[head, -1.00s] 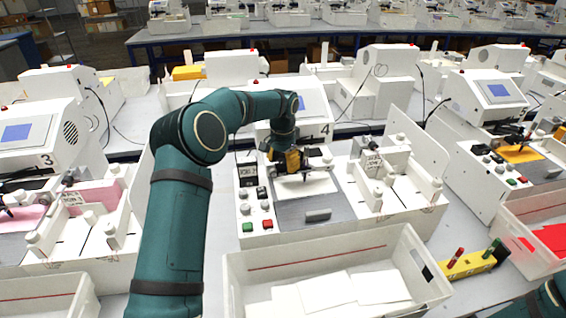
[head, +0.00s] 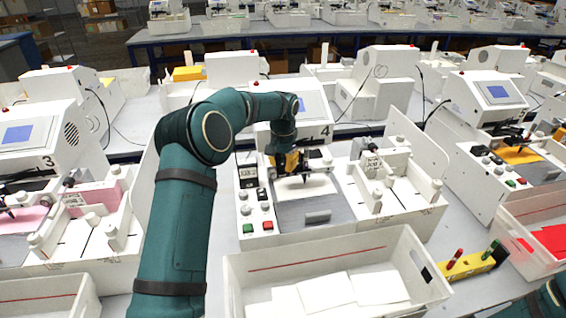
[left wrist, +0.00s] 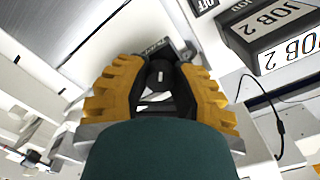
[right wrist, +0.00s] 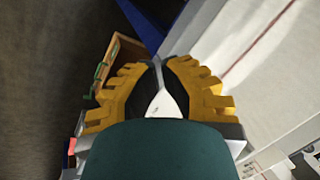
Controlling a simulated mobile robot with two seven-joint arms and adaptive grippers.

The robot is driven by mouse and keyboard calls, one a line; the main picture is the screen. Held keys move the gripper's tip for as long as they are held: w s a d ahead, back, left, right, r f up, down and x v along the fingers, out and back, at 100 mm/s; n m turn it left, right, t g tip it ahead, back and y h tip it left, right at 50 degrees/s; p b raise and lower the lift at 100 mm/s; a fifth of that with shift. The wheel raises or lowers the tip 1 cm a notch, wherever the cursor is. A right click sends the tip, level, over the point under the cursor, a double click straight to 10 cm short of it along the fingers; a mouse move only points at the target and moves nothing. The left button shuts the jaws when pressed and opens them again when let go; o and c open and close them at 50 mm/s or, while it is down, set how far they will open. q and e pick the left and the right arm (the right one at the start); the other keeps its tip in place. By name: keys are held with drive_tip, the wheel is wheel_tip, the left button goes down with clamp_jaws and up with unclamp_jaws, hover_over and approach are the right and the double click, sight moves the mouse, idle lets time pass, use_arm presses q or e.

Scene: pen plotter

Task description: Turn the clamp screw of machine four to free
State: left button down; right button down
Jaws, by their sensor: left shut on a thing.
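Machine four (head: 290,98) stands in the middle of the head view, a white plotter with a blue screen and a "4" on its front. My left gripper (head: 288,163) is down at its dark pen carriage (head: 305,176). In the left wrist view, the yellow fingers of the left gripper (left wrist: 161,80) are shut on a dark round knob, the clamp screw (left wrist: 160,74), with a short white mark on its face. The fingers hide its sides.
A button panel (head: 256,210) is left of the machine's grey bed (head: 300,212). A white bin (head: 330,252) with paper stands in front. Machine three (head: 30,135) is to the left; another plotter (head: 490,120) is to the right. A yellow pen holder (head: 468,265) lies at right.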

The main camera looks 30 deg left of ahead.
sight(283, 164)
use_arm(q)
drive_tip(key=n+p, duration=0.1)
drive_tip(key=n, duration=0.3)
drive_tip(key=shift+r+n, duration=0.15)
drive_tip(key=shift+n, duration=0.15)
drive_tip(key=n+p, duration=0.1)
drive_tip(key=n, duration=0.3)
drive_tip(key=shift+n, duration=0.3)
drive_tip(key=n+p, duration=0.1)
drive_tip(key=n, duration=0.3)
drive_tip(key=shift+n+p, duration=0.5)
drive_tip(key=shift+n, duration=1.6)
drive_tip(key=c, duration=0.7)
unclamp_jaws()
wheel_tip(283, 164, up, 12)
drive_tip(key=shift+f, duration=0.1)
drive_tip(key=shift+s+f, duration=0.1)
